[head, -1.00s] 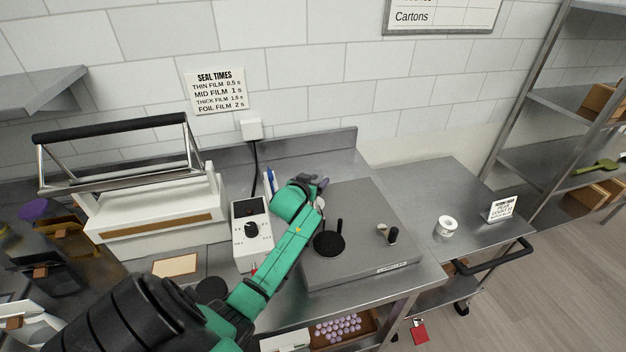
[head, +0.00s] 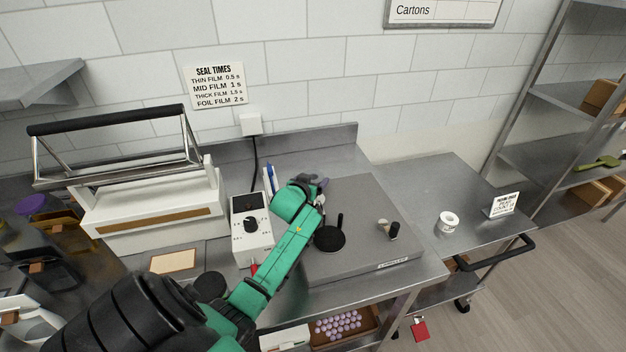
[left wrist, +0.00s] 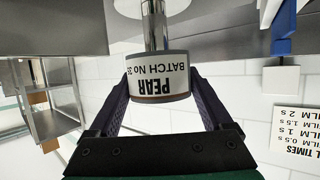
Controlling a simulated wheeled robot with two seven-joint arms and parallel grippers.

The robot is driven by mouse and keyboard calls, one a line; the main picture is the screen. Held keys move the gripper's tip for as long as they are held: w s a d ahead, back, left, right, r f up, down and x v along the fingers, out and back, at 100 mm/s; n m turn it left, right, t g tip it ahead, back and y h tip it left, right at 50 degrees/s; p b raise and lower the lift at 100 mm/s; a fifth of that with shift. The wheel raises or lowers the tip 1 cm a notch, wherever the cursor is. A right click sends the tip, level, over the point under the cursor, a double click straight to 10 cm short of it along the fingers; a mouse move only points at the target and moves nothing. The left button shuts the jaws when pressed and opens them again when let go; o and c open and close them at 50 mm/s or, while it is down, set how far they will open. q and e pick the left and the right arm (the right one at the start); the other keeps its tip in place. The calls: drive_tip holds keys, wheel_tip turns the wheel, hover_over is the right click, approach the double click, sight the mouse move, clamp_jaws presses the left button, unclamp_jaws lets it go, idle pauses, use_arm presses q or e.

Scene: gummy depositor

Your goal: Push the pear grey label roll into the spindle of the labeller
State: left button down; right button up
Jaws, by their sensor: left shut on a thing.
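My left gripper (left wrist: 158,105) is shut on the pear label roll (left wrist: 158,78), its label reading PEAR and BATCH No, upside down in the left wrist view. A bright metal spindle (left wrist: 154,25) lines up with the roll at its far side; whether it enters the roll's core is hidden. In the head view, my left gripper (head: 320,184) is over the back left of the grey labeller (head: 365,195), mostly hidden by my own arm, and the roll cannot be made out there. My right gripper is not in view.
The labeller's top carries a black disc (head: 329,239) and a small black-capped knob (head: 394,231). A heat-sealer control box (head: 251,228) stands left of my forearm. A white roll (head: 448,222) and a small sign (head: 503,204) are on the right-hand cart.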

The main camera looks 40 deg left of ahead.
use_arm(q)
drive_tip(key=shift+f+b, duration=1.55)
drive_tip(key=shift+f, duration=0.6)
drive_tip(key=shift+c, duration=0.4)
unclamp_jaws()
drive_tip(key=shift+o, duration=0.4)
drive_tip(key=shift+s+f, duration=0.1)
drive_tip(key=shift+f, duration=0.15)
drive_tip(key=shift+s+d+f, duration=0.1)
drive_tip(key=shift+s, duration=0.05)
drive_tip(key=shift+s+d, duration=0.25)
drive_tip(key=shift+s, duration=0.25)
drive_tip(key=v, duration=0.4)
drive_tip(key=b+v, duration=0.1)
drive_tip(key=v, duration=0.3)
drive_tip(key=r+v, duration=0.1)
drive_tip(key=v, duration=0.3)
drive_tip(key=shift+s+a+r, duration=0.1)
drive_tip(key=shift+s+r, duration=0.05)
drive_tip(key=shift+r, duration=0.05)
drive_tip(key=shift+s+r, duration=0.25)
drive_tip(key=shift+s, duration=0.05)
